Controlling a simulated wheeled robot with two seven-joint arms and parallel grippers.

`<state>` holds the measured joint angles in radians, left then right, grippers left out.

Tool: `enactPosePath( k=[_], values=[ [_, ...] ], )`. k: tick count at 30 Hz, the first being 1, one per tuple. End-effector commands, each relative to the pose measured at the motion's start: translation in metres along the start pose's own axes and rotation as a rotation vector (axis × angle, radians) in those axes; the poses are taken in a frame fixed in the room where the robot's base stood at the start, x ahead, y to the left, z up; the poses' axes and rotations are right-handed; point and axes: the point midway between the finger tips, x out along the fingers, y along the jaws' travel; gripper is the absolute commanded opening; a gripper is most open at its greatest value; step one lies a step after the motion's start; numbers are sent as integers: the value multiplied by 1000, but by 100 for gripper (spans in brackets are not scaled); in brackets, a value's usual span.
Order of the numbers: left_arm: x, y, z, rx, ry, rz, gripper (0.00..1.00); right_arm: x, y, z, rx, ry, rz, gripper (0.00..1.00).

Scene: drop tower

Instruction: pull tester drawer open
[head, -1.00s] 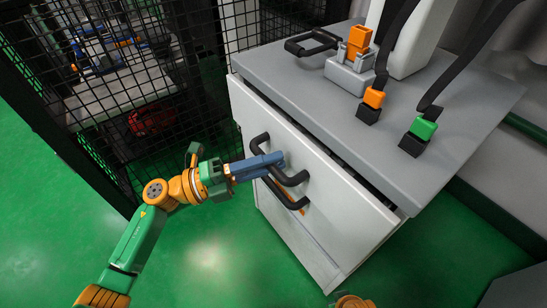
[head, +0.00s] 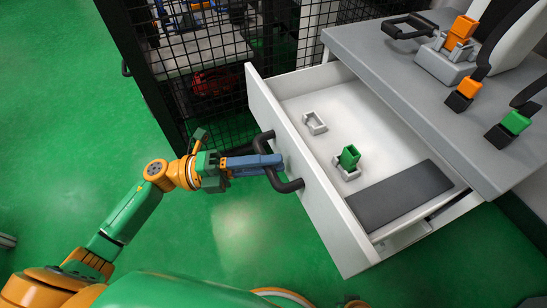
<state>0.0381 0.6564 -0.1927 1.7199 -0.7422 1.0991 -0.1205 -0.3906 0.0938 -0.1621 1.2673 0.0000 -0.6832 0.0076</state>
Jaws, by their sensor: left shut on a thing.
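The white tester drawer (head: 300,173) stands well out from under the grey tester top (head: 415,95), so its inside shows. My left gripper (head: 268,162) is shut on the black drawer handle (head: 291,185) on the drawer's front. Inside the drawer, a green block (head: 349,157) sits in a small grey holder (head: 346,173). A second grey holder (head: 314,123) is empty. A dark flat panel (head: 400,194) lies at the drawer's near right end. My right gripper is not in view.
On the grey top are an orange piece (head: 460,31) in a grey fixture (head: 445,65), a black handle (head: 408,26), and orange (head: 469,88) and green (head: 516,122) connectors on black straps. A black mesh fence (head: 215,60) stands behind. Green floor left of the drawer is clear.

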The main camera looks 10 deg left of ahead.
Motion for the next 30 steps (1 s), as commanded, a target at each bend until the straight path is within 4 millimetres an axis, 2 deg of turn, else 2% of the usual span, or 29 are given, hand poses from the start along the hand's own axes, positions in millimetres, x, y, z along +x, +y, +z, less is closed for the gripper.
enactPosePath(
  k=[12,13,15,16,25,28,30],
  values=[
    [-1,0,0,0,0,0,0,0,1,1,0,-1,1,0],
    [-1,0,0,0,0,0,30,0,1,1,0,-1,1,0],
    [-1,0,0,0,0,0,49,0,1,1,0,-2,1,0],
    [-1,0,0,0,0,0,52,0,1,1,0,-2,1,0],
    [-4,0,0,-1,0,1,52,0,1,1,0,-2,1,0],
    [-22,2,0,-3,-2,5,52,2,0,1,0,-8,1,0],
    [-39,3,0,-3,-3,6,52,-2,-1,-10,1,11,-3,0]
  ],
)
